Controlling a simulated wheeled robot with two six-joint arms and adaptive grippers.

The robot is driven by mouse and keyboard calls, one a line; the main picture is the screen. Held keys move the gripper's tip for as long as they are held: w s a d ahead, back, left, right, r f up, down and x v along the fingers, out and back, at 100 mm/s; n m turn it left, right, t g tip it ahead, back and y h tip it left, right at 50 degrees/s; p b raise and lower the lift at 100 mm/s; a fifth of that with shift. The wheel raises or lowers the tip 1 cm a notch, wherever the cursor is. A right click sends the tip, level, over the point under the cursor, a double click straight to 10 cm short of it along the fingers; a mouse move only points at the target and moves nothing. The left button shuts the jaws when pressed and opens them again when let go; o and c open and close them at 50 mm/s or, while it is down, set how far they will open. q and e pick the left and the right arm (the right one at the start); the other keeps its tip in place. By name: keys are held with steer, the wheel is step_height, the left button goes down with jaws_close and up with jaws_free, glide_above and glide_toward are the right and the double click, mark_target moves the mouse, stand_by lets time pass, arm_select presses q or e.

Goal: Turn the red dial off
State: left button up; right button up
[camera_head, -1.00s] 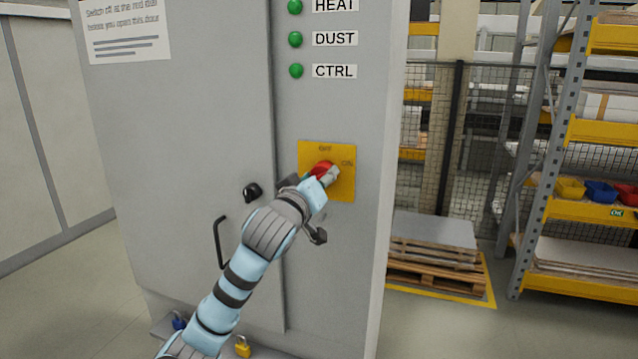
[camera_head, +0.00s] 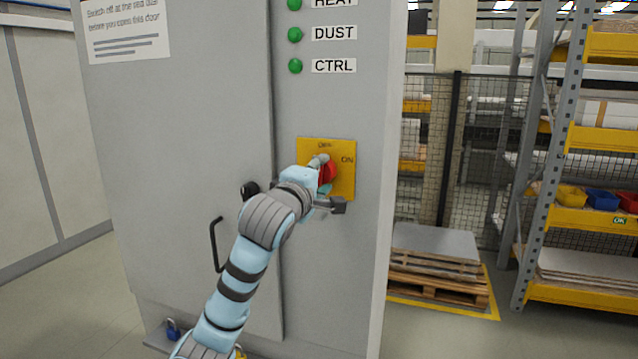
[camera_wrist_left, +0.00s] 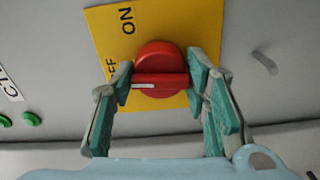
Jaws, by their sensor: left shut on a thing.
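The red dial (camera_head: 331,172) sits on a yellow plate (camera_head: 346,188) on the grey cabinet's front; it also shows in the left wrist view (camera_wrist_left: 160,58). The plate is marked OFF at the top and ON at the right in the head view. My left gripper (camera_head: 322,174) is shut on the dial, one finger at each end of its raised bar in the left wrist view (camera_wrist_left: 160,80). The white mark on the bar points toward the OFF word, which the left-hand finger partly covers. My right gripper is not in view.
The grey cabinet (camera_head: 190,180) has a black door handle (camera_head: 216,243) and a round black knob (camera_head: 249,190). Green lamps (camera_head: 295,66) labelled HEAT, DUST and CTRL are above the plate. A pallet (camera_head: 440,280) and shelving stand at the right.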

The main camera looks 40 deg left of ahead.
arm_select(q)
steer(key=shift+n, duration=0.6)
steer(key=shift+r+b, duration=0.1)
steer(key=shift+b, duration=0.2)
steer(key=o, duration=1.1)
steer(key=shift+w, duration=0.1)
steer(key=shift+o, duration=0.2)
steer(key=v, duration=1.2)
